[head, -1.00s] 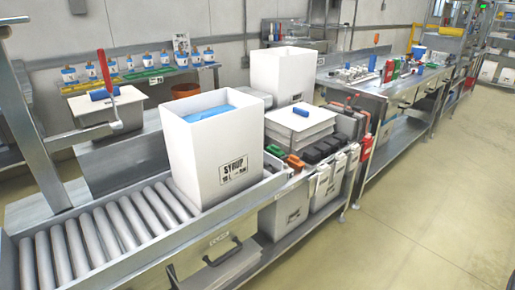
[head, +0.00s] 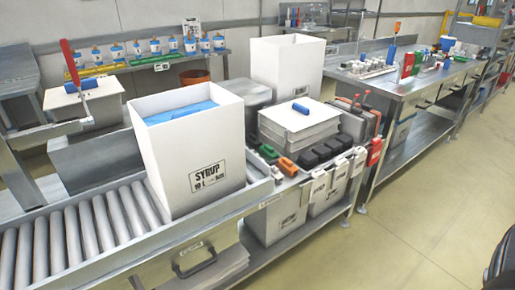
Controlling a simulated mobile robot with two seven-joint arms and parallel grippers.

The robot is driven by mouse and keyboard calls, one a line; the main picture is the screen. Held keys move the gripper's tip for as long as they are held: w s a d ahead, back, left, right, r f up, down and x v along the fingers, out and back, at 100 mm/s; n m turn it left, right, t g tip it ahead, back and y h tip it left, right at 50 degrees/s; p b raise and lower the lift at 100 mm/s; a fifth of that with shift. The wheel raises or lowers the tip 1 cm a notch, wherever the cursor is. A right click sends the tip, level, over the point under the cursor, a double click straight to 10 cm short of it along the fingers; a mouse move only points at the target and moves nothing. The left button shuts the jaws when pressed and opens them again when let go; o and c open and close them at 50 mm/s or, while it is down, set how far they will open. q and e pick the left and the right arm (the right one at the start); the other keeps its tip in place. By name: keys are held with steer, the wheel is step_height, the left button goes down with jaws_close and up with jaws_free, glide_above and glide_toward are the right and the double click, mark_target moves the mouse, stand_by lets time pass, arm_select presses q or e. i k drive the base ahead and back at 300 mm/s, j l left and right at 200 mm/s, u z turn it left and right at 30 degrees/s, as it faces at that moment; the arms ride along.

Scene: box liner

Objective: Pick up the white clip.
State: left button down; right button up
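No single white clip stands out for certain. Several small white pieces with dark marks hang along the front edge of the bench, one of them here (head: 318,186); I cannot tell whether any is the white clip. Beside them on the bench top lie a green clip-like piece (head: 268,153), an orange one (head: 287,166) and a row of black ones (head: 308,158). Neither of my grippers is in view. A dark rounded shape, perhaps part of my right arm, shows at the lower right edge, with no fingers visible.
A tall white SYRUP box (head: 192,160) with a blue liner stands on the roller conveyor (head: 75,240). A white-lidded stack (head: 300,125) with a blue roller (head: 300,108) is behind the clips. Another white box (head: 287,68) stands farther back. The floor (head: 410,225) at right is clear.

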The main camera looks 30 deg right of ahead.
mark_target(275, 173)
steer(key=i+l, duration=0.1)
steer(key=l, duration=1.3)
steer(key=i+l+u, duration=0.1)
steer(key=l, duration=1.25)
